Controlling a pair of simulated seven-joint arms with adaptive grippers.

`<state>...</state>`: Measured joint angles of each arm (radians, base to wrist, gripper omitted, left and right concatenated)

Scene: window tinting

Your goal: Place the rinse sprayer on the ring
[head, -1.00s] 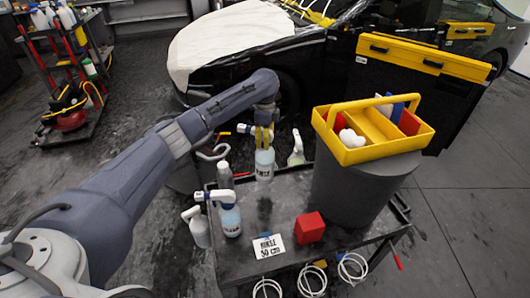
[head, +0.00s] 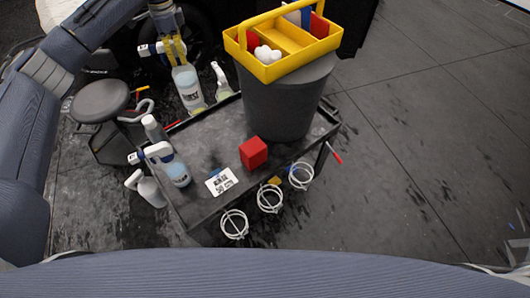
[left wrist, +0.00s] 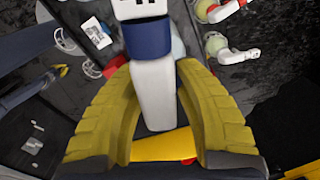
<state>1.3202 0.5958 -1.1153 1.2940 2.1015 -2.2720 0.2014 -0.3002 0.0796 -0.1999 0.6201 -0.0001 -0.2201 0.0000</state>
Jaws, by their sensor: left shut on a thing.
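My left gripper (head: 174,55), with yellow fingers, is shut on a spray bottle (head: 188,88) that has a white and blue spray head, a printed label and pale blue liquid. It hangs nearly upright by the far left of the cart. In the left wrist view my left gripper (left wrist: 160,115) closes around the bottle's white part (left wrist: 155,85) below a blue band. The label is too small to read, so I cannot tell if it is the rinse sprayer. Three white wire rings (head: 234,224) (head: 269,199) (head: 301,176) stick out from the cart's front edge, all empty.
The dark cart (head: 205,208) carries a red block (head: 253,153), a printed card (head: 221,181), a similar blue-and-white sprayer (head: 175,170) and a grey bin (head: 280,105) under a yellow caddy (head: 270,70). Another sprayer (head: 221,85) stands near the held bottle. The floor in front is clear.

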